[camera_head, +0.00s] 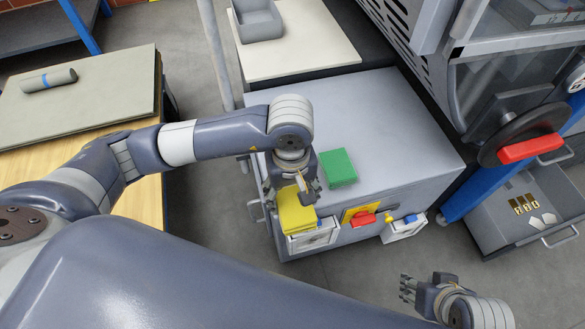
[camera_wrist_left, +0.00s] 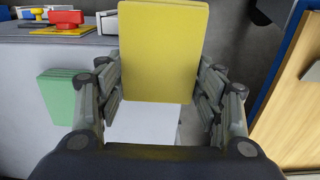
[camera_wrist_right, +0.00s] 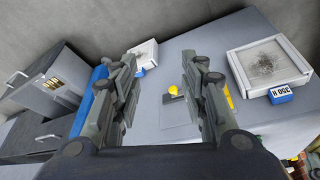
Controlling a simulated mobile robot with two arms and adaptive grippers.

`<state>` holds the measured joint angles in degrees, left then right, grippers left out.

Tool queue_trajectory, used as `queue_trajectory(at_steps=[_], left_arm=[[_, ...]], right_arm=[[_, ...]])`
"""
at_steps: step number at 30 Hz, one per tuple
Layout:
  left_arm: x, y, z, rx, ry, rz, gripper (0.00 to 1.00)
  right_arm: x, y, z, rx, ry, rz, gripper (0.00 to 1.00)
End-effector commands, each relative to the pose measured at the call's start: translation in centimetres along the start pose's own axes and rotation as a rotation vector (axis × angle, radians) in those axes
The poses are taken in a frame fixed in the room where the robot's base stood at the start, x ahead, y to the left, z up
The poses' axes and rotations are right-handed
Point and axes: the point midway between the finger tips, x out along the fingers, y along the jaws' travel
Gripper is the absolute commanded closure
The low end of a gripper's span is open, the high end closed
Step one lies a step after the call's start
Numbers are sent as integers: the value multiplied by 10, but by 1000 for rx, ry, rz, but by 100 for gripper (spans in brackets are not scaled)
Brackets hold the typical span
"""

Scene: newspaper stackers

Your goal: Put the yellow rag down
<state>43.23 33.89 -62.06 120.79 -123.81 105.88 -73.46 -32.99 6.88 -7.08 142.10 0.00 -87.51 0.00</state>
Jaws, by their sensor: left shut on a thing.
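The yellow rag (camera_head: 296,214) is a flat folded rectangle at the front left edge of the grey cabinet top. It fills the upper middle of the left wrist view (camera_wrist_left: 163,50). My left gripper (camera_head: 295,187) is shut on it, with the fingers on both sides in the left wrist view. I cannot tell whether the rag touches the cabinet top. My right gripper (camera_head: 412,290) is low at the right of the head view, away from the cabinet. Its fingers stand apart and empty in the right wrist view (camera_wrist_right: 160,75).
A folded green rag (camera_head: 339,168) lies on the grey cabinet top (camera_head: 400,130), right of my left gripper. Open white trays, a red-handled item (camera_head: 363,218) and a yellow plate are at the cabinet's front. A machine with a red-handled wheel (camera_head: 531,148) stands right. The cabinet top's right side is clear.

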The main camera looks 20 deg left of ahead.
Motion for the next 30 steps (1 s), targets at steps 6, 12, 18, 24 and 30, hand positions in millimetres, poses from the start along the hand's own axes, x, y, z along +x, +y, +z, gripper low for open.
queue_trajectory(at_steps=[6, 12, 18, 24, 30], left_arm=[[7, 16, -58, -5, -1, -1, 62], [10, 28, -94, 0, -1, 0, 62], [14, 30, -104, 2, -3, -2, 62], [37, 30, -104, 2, -3, 0, 62], [45, 30, -105, 2, 0, 0, 62]], right_arm=[[6, -4, -34, -4, 143, -7, 60], [5, -8, -62, -8, 264, -14, 60], [4, -9, -75, -9, 319, -17, 60], [-2, -13, -104, -12, 454, -24, 60], [-7, -14, -118, -13, 518, -28, 60]])
